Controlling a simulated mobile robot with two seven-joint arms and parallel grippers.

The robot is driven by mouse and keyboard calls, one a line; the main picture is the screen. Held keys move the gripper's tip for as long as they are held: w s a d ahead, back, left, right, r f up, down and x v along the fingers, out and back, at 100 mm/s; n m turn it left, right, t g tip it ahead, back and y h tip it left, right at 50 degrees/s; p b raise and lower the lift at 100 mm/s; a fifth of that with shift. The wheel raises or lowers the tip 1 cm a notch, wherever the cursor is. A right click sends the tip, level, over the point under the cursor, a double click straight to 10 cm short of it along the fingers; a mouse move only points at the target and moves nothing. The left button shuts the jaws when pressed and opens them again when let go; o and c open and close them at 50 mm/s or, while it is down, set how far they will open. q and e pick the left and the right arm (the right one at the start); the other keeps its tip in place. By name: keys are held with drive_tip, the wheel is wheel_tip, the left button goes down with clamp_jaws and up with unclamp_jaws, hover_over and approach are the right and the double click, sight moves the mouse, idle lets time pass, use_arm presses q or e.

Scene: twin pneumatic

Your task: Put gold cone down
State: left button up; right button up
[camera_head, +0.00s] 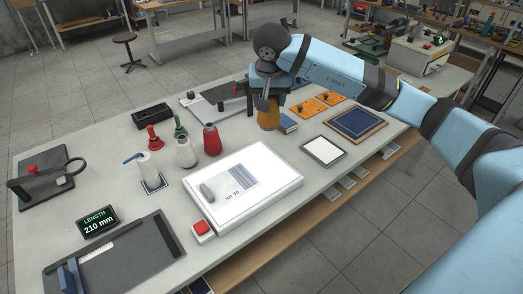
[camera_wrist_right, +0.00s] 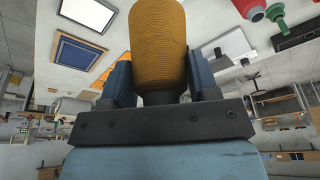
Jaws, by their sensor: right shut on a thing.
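The gold cone (camera_head: 268,114) is in my right gripper (camera_head: 269,90), at the back right part of the table. In the right wrist view the ribbed gold cone (camera_wrist_right: 158,38) stands between the two dark fingers of the gripper (camera_wrist_right: 158,85), which are shut on it. In the head view its lower end is close to the table top, beside a small blue box. I cannot tell whether it touches the table. My left gripper is not in view.
A red cone (camera_head: 212,140) and a grey-white cone (camera_head: 186,153) stand left of the gold one. Orange plates (camera_head: 309,106), a white-faced panel (camera_head: 323,151) and a dark blue framed mat (camera_head: 355,124) lie to the right. A white lot board (camera_head: 277,201) lies in front.

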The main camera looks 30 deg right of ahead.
wheel_tip(320, 180, down, 15)
drive_tip(key=shift+r+p, duration=0.1)
drive_tip(key=shift+p, duration=0.8)
drive_tip(key=shift+f+b, duration=0.2)
drive_tip(key=shift+b, duration=0.1)
drive_tip(key=o, duration=1)
drive_tip(key=shift+r, duration=0.1)
